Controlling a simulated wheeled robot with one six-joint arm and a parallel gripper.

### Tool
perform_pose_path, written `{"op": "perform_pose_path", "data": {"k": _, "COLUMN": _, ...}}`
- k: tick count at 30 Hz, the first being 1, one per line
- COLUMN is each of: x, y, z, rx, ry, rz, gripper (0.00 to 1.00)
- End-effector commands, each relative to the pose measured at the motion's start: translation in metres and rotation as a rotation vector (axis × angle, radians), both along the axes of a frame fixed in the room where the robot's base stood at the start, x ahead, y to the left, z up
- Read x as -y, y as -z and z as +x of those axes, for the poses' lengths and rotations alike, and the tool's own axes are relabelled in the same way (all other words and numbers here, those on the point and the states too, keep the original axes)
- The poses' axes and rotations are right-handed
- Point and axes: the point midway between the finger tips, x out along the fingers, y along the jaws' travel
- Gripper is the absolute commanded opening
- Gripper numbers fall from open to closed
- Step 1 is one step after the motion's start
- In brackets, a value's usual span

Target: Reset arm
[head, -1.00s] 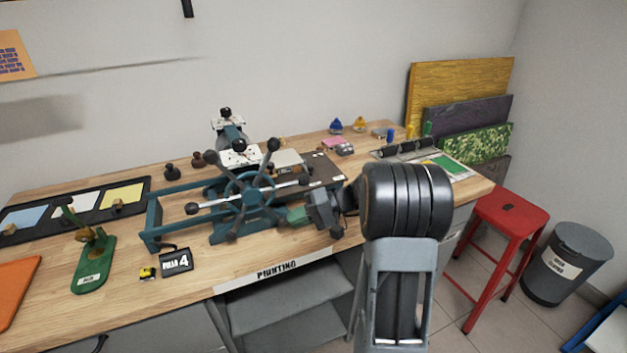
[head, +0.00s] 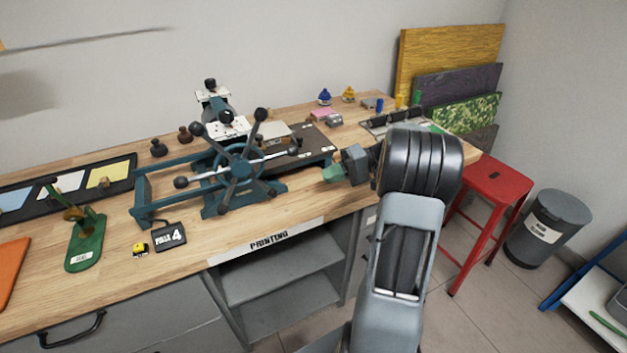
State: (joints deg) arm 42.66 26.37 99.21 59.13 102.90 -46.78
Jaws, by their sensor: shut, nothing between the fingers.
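My gripper (head: 333,174) shows its green-tipped end just right of the teal printing press (head: 238,168) on the wooden workbench. It is shut with nothing held. My arm comes up from the lower right and bends over the bench's front edge, and its thick dark joint covers part of the bench behind it. The press has a spoked wheel with black knobs and a flat bed on its right. I cannot tell whether the gripper touches anything; it appears apart from the wheel.
A red stool (head: 492,182) and grey bin (head: 549,226) stand right.

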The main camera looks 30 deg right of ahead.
Motion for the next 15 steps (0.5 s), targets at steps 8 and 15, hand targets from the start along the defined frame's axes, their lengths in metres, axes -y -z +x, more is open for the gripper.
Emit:
{"op": "perform_pose_path", "data": {"k": 8, "x": 0.018, "y": -0.004, "z": -0.004, "rx": 0.000, "ry": -0.001, "rz": 0.001, "gripper": 0.00}}
{"op": "perform_pose_path", "data": {"k": 15, "x": -0.008, "y": -0.017, "z": -0.008, "rx": -0.061, "ry": -0.036, "rz": -0.084, "gripper": 0.00}}
